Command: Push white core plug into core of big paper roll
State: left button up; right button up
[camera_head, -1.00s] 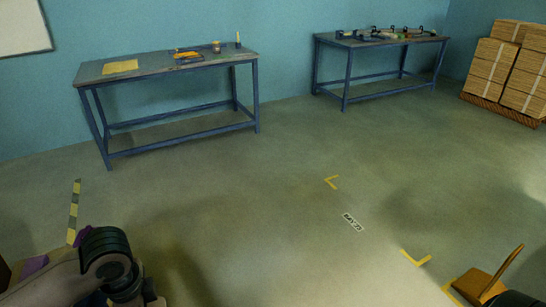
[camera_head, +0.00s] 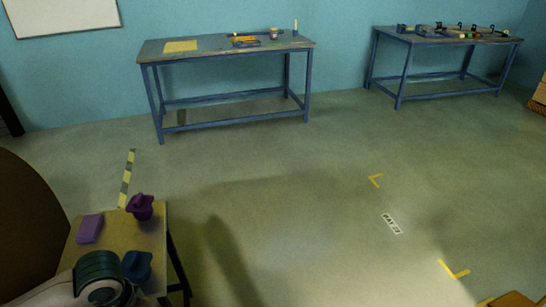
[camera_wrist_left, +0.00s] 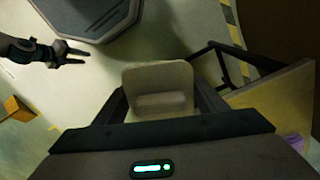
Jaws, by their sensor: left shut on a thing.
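The white core plug (camera_wrist_left: 160,78) shows pale beige in the left wrist view. My left gripper (camera_wrist_left: 160,100) is shut on it, with one dark finger on each side. In the head view my left wrist is at the bottom left, and the plug cannot be made out. The big paper roll (camera_head: 28,235) is a large brown curve at the left edge of the head view. Its core is not in view. My right gripper (camera_wrist_left: 75,54) shows at the upper left of the left wrist view, its fingers apart and empty.
A small side table (camera_head: 150,240) beside the roll carries a purple block (camera_head: 90,228), a purple plug-like piece (camera_head: 140,207) and a dark blue piece (camera_head: 137,266). Two blue workbenches (camera_head: 228,47) (camera_head: 447,37) stand by the far wall. The middle floor is clear.

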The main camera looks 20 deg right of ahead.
pick_arm(q)
jog(key=a+n, duration=0.1)
jog(key=s+a+n, duration=0.1)
jog(key=n, duration=0.1)
jog(key=s+a+n, duration=0.1)
jog(key=shift+a+f+n, duration=0.25)
jog(key=shift+f+n, duration=0.05)
jog(key=shift+w, duration=0.1)
